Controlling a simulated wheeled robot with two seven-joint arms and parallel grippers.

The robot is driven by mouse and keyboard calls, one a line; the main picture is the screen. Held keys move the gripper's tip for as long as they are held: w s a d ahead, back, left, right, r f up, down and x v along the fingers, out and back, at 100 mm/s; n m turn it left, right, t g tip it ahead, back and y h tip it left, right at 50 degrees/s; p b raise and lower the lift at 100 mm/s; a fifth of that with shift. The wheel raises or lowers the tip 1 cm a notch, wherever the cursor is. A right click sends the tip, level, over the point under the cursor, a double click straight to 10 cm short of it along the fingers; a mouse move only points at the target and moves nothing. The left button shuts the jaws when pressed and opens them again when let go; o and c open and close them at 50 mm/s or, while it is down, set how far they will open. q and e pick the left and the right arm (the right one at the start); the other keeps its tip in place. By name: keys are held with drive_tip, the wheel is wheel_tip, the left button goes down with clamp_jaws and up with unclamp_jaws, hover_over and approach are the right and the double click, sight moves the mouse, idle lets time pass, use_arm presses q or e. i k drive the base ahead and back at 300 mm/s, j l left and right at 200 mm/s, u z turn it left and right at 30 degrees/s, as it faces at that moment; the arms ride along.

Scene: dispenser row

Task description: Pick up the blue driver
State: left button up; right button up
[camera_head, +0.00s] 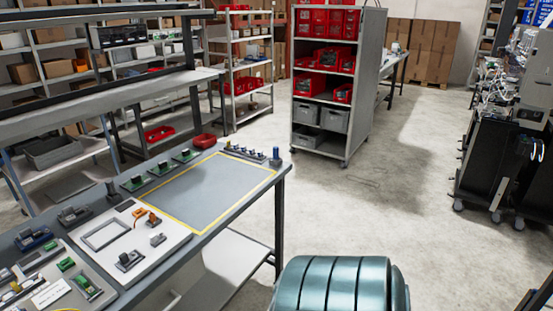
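A small upright blue item (276,153) stands at the far right corner of the workbench (262,190), at the end of a row of small tools in a dark holder (245,154). It may be the blue driver, but it is too small to be sure. Other small pieces in that row have dark or bluish tops that I cannot make out. Neither of my grippers is in view, and nothing is seen touching the row.
A yellow-bordered grey area (205,188) on the bench is clear. Small fixtures and a white board (125,240) fill the near left. A shelf cart with red bins (327,95) stands beyond. A teal ribbed shape (335,285) at the bottom is unclear.

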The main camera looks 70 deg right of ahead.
sight(275, 150)
drive_tip(key=i, duration=0.5)
drive_tip(key=z, duration=2.5)
